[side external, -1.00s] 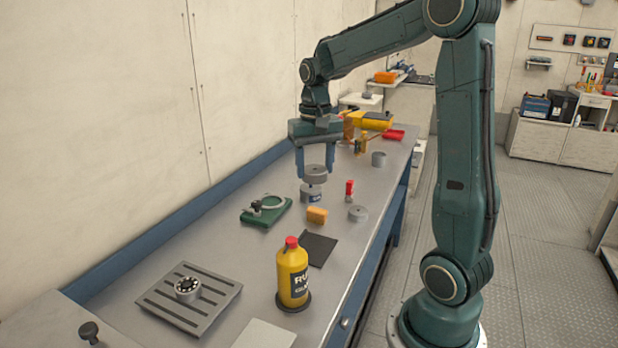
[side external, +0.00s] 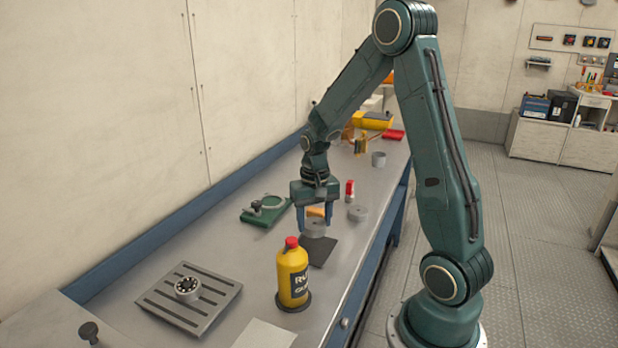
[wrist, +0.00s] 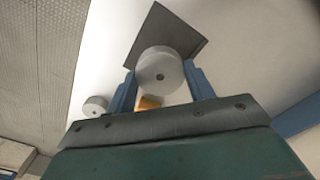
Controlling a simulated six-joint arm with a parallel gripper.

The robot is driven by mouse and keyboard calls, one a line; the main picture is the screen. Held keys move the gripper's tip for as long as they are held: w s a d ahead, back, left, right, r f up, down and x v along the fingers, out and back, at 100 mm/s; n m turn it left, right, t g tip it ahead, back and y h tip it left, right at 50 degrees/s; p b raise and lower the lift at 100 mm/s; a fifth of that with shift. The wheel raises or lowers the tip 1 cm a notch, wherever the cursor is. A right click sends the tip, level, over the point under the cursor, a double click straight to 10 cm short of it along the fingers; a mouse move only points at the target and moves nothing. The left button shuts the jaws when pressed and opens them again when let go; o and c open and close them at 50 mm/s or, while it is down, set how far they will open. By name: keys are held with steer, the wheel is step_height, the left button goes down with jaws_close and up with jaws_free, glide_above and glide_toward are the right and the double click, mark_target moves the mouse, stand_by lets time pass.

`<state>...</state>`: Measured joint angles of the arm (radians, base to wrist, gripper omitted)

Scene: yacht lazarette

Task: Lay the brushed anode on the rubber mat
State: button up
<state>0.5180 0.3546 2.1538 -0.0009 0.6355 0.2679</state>
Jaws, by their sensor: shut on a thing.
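A grey round anode (side external: 314,229) with a small centre hole is held between the two blue fingers of my gripper (side external: 314,226). In the wrist view the anode (wrist: 160,76) sits between the fingertips, and its face shows. The dark square rubber mat (side external: 321,254) lies flat on the bench. The anode overlaps the mat's far part in the side view. In the wrist view the mat (wrist: 168,30) extends out beyond the anode. I cannot tell whether the anode touches the mat or is slightly above it.
An orange block (side external: 315,212) is close behind my gripper. A second grey disc (side external: 357,213) and a red-and-white item (side external: 349,190) stand to the right. A yellow bottle (side external: 291,272) stands in front of the mat. A green fixture (side external: 265,211) is to the left.

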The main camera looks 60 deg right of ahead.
mark_target(314, 248)
steer(key=shift+f, duration=0.45)
steer(key=shift+f, duration=2.1)
steer(key=shift+f, duration=0.1)
steer(key=o, duration=1.3)
step_height(314, 248, up, 12)
steer(key=shift+f, duration=0.1)
steer(key=shift+r, duration=0.2)
